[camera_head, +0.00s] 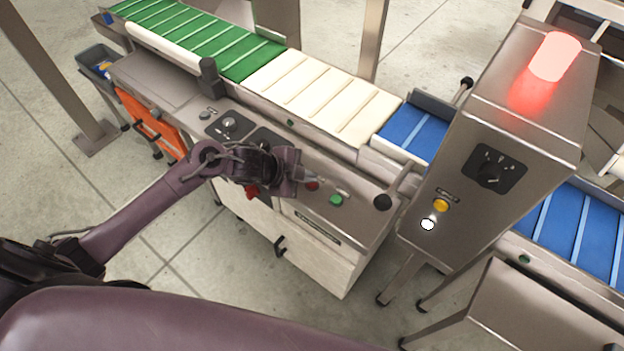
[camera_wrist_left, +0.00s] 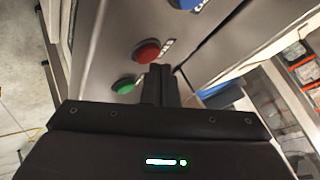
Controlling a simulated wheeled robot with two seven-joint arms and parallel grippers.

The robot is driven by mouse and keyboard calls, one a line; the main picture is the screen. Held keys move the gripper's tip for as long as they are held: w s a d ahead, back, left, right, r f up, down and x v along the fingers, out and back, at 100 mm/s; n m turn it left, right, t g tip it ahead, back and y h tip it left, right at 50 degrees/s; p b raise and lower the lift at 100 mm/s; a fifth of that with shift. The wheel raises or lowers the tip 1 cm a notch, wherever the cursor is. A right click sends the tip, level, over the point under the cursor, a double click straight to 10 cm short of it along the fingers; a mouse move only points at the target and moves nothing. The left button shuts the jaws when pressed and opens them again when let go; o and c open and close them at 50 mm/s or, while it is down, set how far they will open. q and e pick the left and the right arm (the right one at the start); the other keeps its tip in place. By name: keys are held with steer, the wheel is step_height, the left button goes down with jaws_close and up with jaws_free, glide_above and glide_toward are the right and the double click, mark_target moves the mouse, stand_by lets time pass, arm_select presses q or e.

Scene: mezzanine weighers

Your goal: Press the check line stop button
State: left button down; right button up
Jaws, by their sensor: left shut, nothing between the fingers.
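A round red button (camera_head: 312,185) sits on the sloping steel front panel of the conveyor, with a green button (camera_head: 336,200) to its right. The wrist view shows the red button (camera_wrist_left: 147,51) above the green button (camera_wrist_left: 125,85). Their labels are too small or too oblique to read. My left gripper (camera_head: 343,190) is over this panel, close to both buttons and partly covering the panel. Its shut, empty fingers (camera_wrist_left: 161,72) appear just below and right of the red button in the wrist view. I cannot tell whether they touch it. My right gripper is not in view.
A blue button (camera_wrist_left: 185,3) is at the wrist view's top edge. A steel cabinet (camera_head: 460,237) with a lit red lamp (camera_head: 555,57), a black rotary knob (camera_head: 490,172), a yellow button (camera_head: 440,205) and a white button (camera_head: 428,224) stands right. Green, white and blue belts run behind.

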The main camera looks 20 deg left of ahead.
mark_target(308, 185)
arm_select(q)
steer(key=shift+r, duration=0.35)
step_height(308, 185, up, 5)
steer(key=p, duration=0.5)
steer(key=shift+r, duration=0.1)
steer(key=shift+d, duration=0.1)
stand_by(0.6)
